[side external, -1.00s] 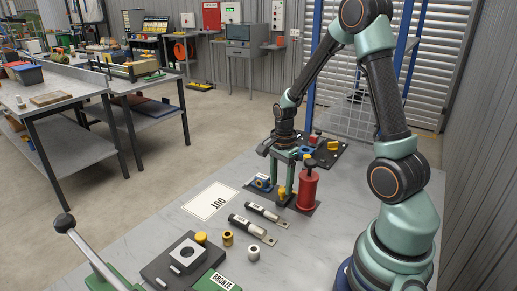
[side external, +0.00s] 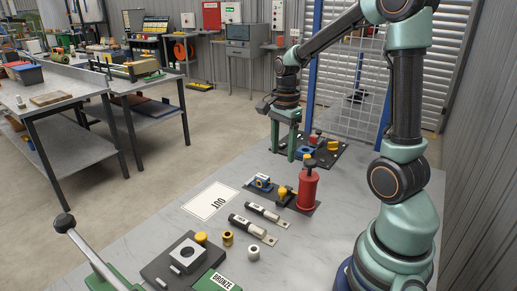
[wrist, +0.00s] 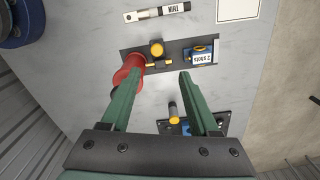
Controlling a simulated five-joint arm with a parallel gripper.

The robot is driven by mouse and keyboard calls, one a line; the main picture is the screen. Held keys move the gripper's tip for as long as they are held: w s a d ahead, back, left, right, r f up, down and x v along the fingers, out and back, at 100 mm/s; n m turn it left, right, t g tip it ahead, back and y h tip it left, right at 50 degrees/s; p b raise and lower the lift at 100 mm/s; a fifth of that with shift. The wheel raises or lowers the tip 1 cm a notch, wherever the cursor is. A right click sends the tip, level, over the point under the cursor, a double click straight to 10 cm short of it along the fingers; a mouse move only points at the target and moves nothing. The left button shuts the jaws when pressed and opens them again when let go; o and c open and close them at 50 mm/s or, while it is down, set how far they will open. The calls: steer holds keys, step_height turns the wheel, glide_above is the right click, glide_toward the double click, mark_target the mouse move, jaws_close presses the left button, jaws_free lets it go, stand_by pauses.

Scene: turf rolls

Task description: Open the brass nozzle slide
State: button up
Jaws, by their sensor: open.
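A red cylinder with a black cap (side external: 308,190) stands on a dark base plate. Beside it is a small brass-yellow nozzle part with a round yellow knob (side external: 283,191). In the wrist view the knob (wrist: 157,49) sits above yellow bars (wrist: 152,64), beside the red cylinder (wrist: 130,70). Which bar is the slide, and how far it stands open, I cannot tell. My gripper (side external: 283,154) is open and empty, pointing down, raised above and behind the nozzle part. In the wrist view its fingertips (wrist: 161,77) are apart with nothing between them.
A blue labelled block (side external: 262,182) shares the base plate. A second dark plate (side external: 335,156) with blue, red and yellow parts lies behind. Two labelled bars (side external: 268,214), small bushings (side external: 228,238) and a white OUT card (side external: 210,202) lie in front on the grey table.

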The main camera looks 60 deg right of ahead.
mark_target(283, 189)
steer(key=f, duration=1.2)
steer(key=shift+s+f, duration=0.1)
steer(key=shift+s, duration=0.2)
jaws_close()
stand_by(1.1)
